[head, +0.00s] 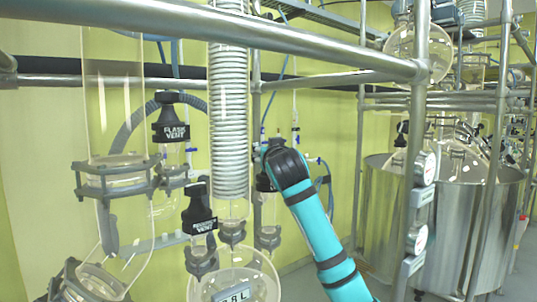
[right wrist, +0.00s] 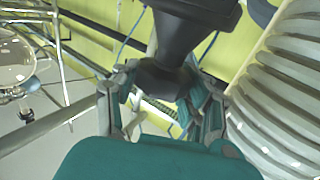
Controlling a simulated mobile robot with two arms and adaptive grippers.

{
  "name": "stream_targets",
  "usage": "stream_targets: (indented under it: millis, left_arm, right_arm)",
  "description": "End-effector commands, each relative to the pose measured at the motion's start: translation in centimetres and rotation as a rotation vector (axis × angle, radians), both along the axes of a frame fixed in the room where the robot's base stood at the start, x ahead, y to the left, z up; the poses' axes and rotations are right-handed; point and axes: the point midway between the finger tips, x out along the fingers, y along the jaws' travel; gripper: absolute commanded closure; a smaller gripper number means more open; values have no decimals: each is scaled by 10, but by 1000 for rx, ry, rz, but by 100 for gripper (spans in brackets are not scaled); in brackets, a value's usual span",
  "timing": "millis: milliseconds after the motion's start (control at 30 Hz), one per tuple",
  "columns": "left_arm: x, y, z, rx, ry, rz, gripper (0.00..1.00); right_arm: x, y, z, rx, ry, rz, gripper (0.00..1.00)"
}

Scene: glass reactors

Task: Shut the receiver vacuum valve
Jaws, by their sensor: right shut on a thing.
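In the right wrist view, my right gripper (right wrist: 165,88) is shut on a black valve handle (right wrist: 185,35), its two fingers on either side of the narrow lower part. In the head view, my teal right arm reaches up from the bottom, and its wrist hides most of this black valve (head: 264,183) and the gripper. No label on it is readable, so I cannot confirm that it is the receiver vacuum valve. Two other black valves stand to the left: one labelled FLASK VENT (head: 171,125), and a lower vent valve (head: 199,212) whose label is partly unreadable. My left gripper is not in view.
A white coiled condenser (head: 229,110) hangs just left of the held valve. Steel frame bars (head: 300,42) cross above and in front. A glass receiver (head: 235,280) is below. Large steel tanks (head: 455,215) stand to the right.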

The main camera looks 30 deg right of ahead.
Motion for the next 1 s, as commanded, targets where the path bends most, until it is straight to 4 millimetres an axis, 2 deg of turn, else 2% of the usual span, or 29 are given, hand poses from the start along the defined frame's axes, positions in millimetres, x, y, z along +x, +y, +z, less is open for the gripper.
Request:
stream_targets:
  millis: [300, 833, 867, 1000]
  left_arm:
    - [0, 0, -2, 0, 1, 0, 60]
    - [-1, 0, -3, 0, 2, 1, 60]
    - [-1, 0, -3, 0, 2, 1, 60]
    - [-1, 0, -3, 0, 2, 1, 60]
  right_arm:
    - [1, 1, -4, 1, 10, -112, 88]
    - [2, 1, -5, 1, 13, -133, 88]
    - [2, 1, -5, 1, 13, -133, 53]
    - [1, 1, -4, 0, 11, -133, 35]
